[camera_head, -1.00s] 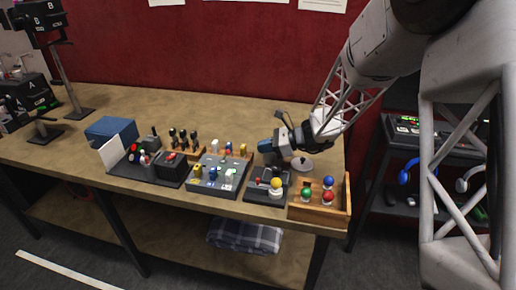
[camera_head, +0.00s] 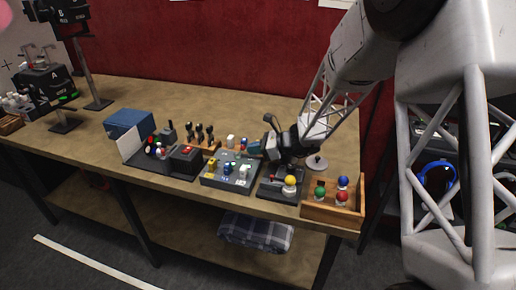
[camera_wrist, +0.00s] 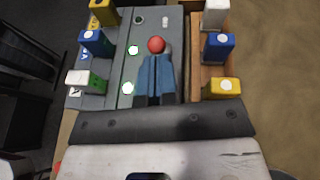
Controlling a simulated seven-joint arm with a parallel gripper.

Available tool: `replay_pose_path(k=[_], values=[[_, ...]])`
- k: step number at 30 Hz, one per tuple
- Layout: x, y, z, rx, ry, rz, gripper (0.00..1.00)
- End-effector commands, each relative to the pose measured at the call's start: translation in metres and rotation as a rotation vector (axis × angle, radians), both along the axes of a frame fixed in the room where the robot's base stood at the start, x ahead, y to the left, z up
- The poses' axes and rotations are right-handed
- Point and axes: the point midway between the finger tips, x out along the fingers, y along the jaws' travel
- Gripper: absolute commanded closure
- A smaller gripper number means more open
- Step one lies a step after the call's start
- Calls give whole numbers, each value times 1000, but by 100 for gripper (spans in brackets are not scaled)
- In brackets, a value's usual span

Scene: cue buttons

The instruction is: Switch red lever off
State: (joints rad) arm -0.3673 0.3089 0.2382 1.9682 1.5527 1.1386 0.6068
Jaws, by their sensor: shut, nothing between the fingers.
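In the wrist view, a red ball knob (camera_wrist: 156,44), which looks like the red lever's end, stands just past my fingertips above a grey panel (camera_wrist: 118,102). Its stem is hidden behind my fingers, so its tilt cannot be told. My gripper (camera_wrist: 156,58) has its blue fingers shut with nothing between them. They are very close to the knob; contact cannot be told. In the head view, my gripper (camera_head: 248,148) hangs over the back right of the grey panel (camera_head: 210,182); I cannot make out the knob there.
White, blue and yellow blocks stand on the panel's left side and on a wooden strip (camera_wrist: 207,105) at right. In the head view, a dark base with a yellow ball (camera_head: 290,181) and a wooden tray (camera_head: 318,212) with coloured balls stand right. A blue box (camera_head: 128,122) stands left.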

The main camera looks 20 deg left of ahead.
Motion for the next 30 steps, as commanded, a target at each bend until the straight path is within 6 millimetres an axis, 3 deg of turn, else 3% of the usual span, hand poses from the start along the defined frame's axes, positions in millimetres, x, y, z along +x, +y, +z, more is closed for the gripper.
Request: replay_pose_path(k=[30], values=[[0, 4, 5, -84, -2, 2, 100]])
